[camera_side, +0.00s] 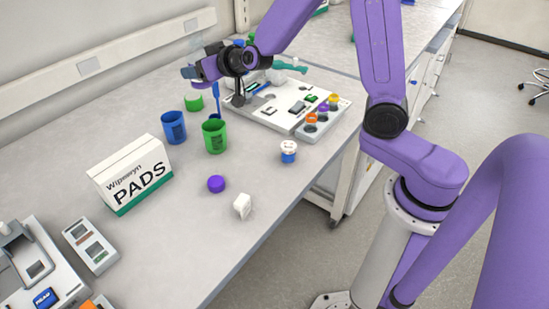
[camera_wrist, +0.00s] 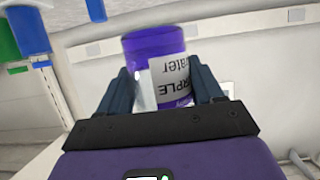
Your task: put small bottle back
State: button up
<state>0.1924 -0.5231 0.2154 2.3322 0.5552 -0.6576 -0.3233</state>
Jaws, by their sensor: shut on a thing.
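My gripper (camera_side: 192,71) is at the upper left of the side view, raised above the bench near its back. In the wrist view my gripper (camera_wrist: 163,88) is shut on a purple bottle (camera_wrist: 150,44). I cannot make the held bottle out clearly in the side view. A small rack (camera_side: 310,132) holds little bottles with orange, purple and yellow tops, beside a flat white device.
The white device (camera_side: 268,115) lies under my arm. Blue cup (camera_side: 174,126), green cup (camera_side: 215,136), box of pads (camera_side: 131,175), purple cap (camera_side: 216,183), white block (camera_side: 242,206) and a blue-and-white jar (camera_side: 288,152) stand on the bench.

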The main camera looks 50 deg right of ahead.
jog(key=s+d, duration=0.4)
jog(key=d, duration=0.2)
jog(key=s+a+f+n+g+y, duration=0.1)
jog(key=s+a+n+y, duration=0.1)
jog(key=s+a, duration=0.5)
jog(key=s+a+n+y, duration=0.2)
jog(key=s+a+y, duration=0.1)
jog(key=a, duration=0.8)
jog(key=s+a+f+n+g+y, duration=0.1)
jog(key=s+a, duration=0.3)
jog(key=s, duration=0.4)
jog(key=s+a+n+g+y, duration=0.1)
jog(key=s+a+n+y, duration=0.2)
jog(key=s, duration=0.6)
jog(key=shift+a+f, duration=0.4)
jog(key=shift+a, duration=0.65)
